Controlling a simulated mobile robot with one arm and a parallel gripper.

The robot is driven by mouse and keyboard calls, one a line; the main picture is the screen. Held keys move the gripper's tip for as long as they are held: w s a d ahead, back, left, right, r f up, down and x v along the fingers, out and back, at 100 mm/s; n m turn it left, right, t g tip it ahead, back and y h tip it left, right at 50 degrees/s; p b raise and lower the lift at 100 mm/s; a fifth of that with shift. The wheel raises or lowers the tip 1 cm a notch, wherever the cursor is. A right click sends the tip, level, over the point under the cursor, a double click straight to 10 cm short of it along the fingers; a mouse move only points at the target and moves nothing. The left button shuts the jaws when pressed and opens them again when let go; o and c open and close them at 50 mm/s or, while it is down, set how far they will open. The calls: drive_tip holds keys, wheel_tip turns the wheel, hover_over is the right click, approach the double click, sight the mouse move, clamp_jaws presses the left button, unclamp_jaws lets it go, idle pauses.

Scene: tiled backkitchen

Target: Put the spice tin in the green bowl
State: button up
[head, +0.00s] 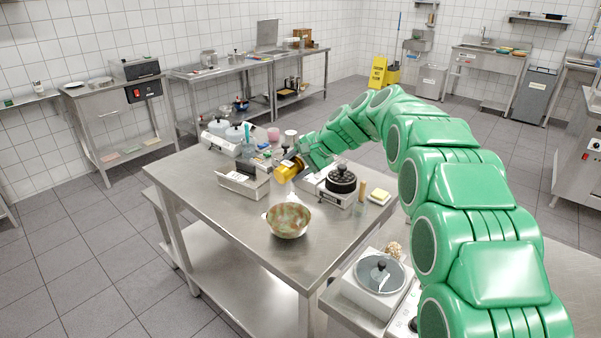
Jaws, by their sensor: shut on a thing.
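My gripper (301,164) is at the end of my green arm, above the steel table. It is shut on a yellow tin (287,170), which looks like the spice tin and is held tilted in the air. The bowl (289,221) stands upright on the table in front of and below the tin, apart from it. The bowl is mottled green and brown, and its visible inside looks empty. The fingertips are small here and partly hidden by the tin.
A metal box-like tray (243,186) stands left of the gripper. A scale with a black pot (341,180) stands to the right, with a yellow sponge-like block (380,195) beyond. Containers (234,134) crowd the back. The table's front left (225,215) is clear.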

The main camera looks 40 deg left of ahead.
drive_tip(key=shift+s+a+r+g, duration=0.1)
drive_tip(key=shift+s+r+g, duration=0.1)
drive_tip(key=shift+r+g, duration=0.45)
drive_tip(key=shift+s+r, duration=0.1)
drive_tip(key=shift+r, duration=0.1)
hover_over(293, 226)
drive_tip(key=shift+f, duration=3.15)
drive_tip(key=shift+g, duration=0.25)
drive_tip(key=shift+f, duration=4.9)
drive_tip(key=o, duration=1.1)
